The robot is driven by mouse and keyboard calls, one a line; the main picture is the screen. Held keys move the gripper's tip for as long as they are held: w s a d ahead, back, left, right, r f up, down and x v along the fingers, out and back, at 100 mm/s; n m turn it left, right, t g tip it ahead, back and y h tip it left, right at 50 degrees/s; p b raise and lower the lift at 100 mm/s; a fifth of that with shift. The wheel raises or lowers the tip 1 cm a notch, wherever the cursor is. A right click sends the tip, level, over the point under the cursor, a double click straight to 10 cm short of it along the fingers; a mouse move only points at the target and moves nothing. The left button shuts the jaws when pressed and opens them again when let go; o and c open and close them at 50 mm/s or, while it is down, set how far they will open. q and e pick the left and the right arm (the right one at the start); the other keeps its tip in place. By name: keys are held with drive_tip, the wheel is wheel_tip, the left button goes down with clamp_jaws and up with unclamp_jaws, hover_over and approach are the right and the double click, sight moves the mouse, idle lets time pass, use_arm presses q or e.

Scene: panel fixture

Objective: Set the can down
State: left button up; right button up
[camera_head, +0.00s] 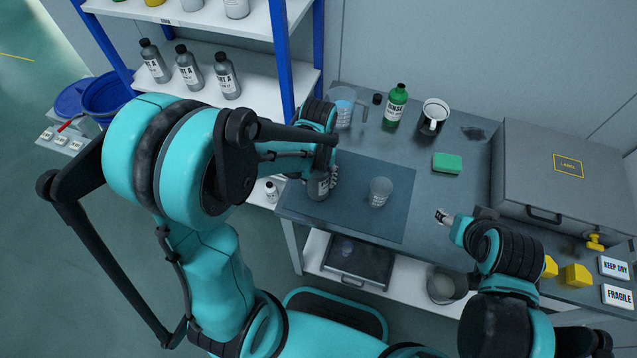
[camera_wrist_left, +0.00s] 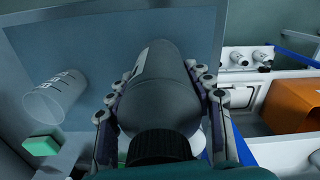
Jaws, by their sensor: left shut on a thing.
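The can (camera_wrist_left: 160,90) is a grey, bottle-like container with a black cap and a pale label. My left gripper (camera_wrist_left: 163,92) is shut on it, with a finger on each side in the left wrist view. In the head view the can (camera_head: 318,188) is partly hidden by the left gripper (camera_head: 326,178) and shows over the left part of the dark mat (camera_head: 390,222). I cannot tell whether its base touches the mat. My right gripper (camera_head: 443,217) is over the bench's front right, apart from the can; its jaw opening is unclear.
A clear beaker (camera_head: 380,192) stands on the mat, right of the can. A clear jug (camera_head: 343,105), green bottle (camera_head: 395,106), mug (camera_head: 433,117) and green sponge (camera_head: 447,163) are behind. A grey case (camera_head: 565,175) fills the right. The mat's front is clear.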

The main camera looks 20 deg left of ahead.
use_arm(q)
drive_tip(key=shift+f+b, duration=0.3)
drive_tip(key=shift+f, duration=0.95)
drive_tip(key=shift+f, duration=0.2)
drive_tip(key=o, duration=1.4)
drive_tip(key=shift+r, duration=0.1)
